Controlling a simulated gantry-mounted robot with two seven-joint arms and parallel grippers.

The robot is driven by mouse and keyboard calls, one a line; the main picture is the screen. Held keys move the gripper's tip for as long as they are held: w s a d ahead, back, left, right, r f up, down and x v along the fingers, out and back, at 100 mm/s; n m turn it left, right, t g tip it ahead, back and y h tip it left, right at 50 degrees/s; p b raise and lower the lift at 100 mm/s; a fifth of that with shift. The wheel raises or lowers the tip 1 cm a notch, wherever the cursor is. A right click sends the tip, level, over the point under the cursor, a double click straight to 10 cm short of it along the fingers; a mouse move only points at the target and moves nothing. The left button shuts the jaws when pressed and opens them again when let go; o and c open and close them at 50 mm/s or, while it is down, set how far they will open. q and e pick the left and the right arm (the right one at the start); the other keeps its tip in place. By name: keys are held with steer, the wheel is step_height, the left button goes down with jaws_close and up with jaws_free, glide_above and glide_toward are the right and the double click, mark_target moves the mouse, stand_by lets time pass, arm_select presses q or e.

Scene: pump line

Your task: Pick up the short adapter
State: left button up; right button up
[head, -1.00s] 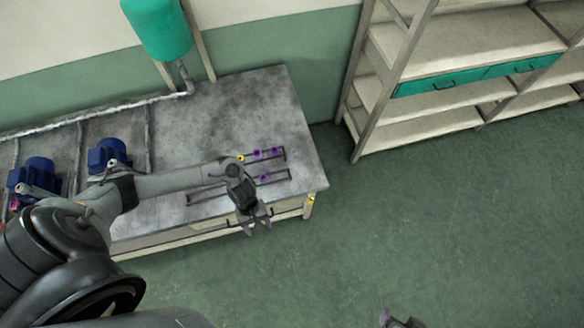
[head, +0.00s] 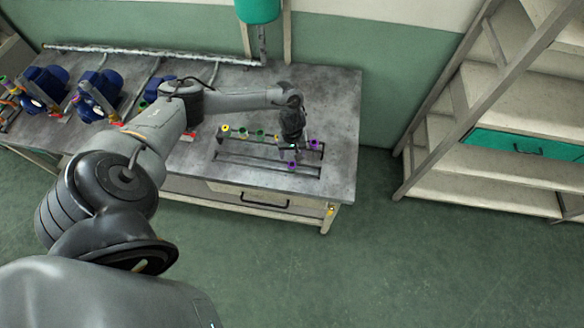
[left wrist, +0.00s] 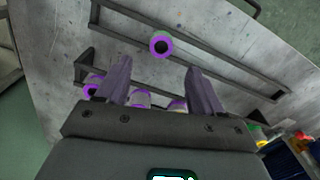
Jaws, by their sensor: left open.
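Several small white fittings with coloured ends stand at two dark rails on the bench. One purple-ended fitting (head: 292,164) is alone at the front rail; a purple-ringed one with a dark hole (left wrist: 160,44) shows ahead of my fingers in the left wrist view. Another purple-ended fitting (head: 314,144) is at the rear rail. I cannot tell by looks which is the short adapter. My left gripper (head: 292,152) is open and empty above the rails, fingers pointing down. In the left wrist view, its fingers (left wrist: 163,85) partly hide more purple-ended fittings. My right gripper is not in view.
Yellow (head: 225,128) and green (head: 260,133) fittings stand at the rear rail's left. Blue pumps (head: 100,82) and pipes occupy the bench's left. A shelving unit (head: 478,105) stands at right. The bench's right end (head: 345,110) is clear.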

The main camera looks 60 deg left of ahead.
mark_target(292, 165)
arm_select(q)
steer(key=shift+s+d+f+b, duration=0.1)
steer(key=shift+f+b, duration=0.25)
steer(key=shift+f, duration=1.4)
steer(key=shift+d+f+b, duration=0.1)
steer(key=shift+f+b, duration=0.25)
steer(key=shift+f, duration=1.4)
steer(key=shift+a, duration=0.1)
steer(key=c, duration=1.2)
